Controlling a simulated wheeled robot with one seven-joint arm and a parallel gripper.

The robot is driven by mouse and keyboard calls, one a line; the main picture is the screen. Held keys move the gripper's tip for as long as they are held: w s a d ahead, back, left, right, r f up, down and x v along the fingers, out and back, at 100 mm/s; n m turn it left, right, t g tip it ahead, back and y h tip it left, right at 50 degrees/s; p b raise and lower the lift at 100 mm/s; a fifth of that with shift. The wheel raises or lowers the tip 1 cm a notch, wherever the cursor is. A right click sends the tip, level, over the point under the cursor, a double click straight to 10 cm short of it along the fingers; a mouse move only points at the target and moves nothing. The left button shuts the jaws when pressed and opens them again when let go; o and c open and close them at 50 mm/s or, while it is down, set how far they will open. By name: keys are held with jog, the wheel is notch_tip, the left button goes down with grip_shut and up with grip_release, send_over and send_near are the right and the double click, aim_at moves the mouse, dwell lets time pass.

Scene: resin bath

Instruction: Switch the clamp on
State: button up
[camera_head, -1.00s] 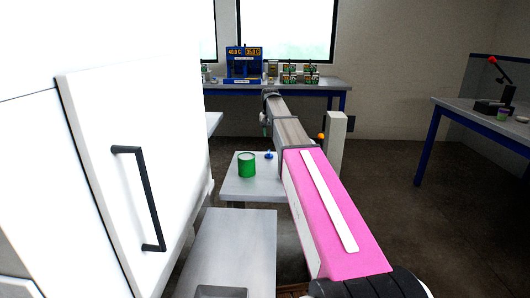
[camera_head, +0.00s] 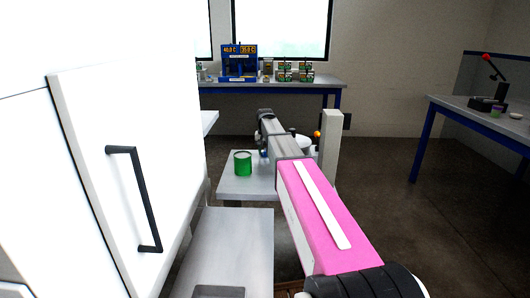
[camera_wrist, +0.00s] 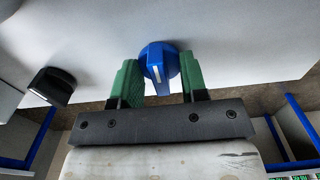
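A blue knob (camera_wrist: 158,66) with a white line on its grip shows in the wrist view, mounted on a pale grey surface (camera_wrist: 235,40). My gripper (camera_wrist: 160,82) has its two green fingers apart, one on each side of the knob. The fingers are very close to the knob's rim; I cannot tell whether they touch it. A small blue part (camera_head: 263,153) shows beside my arm in the head view, above the low grey table (camera_head: 235,188). I cannot make out a clamp as such.
A black knob (camera_wrist: 52,86) shows left of my fingers. A white cabinet (camera_head: 120,120) with a black handle is close at left. A pale post with an orange ball (camera_head: 317,134) stands right of my arm.

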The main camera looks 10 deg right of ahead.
grip_shut()
jog(key=shift+m, duration=0.3)
jog(key=m, duration=1.1)
dwell(0.4)
jog(key=shift+m, duration=0.3)
grip_release()
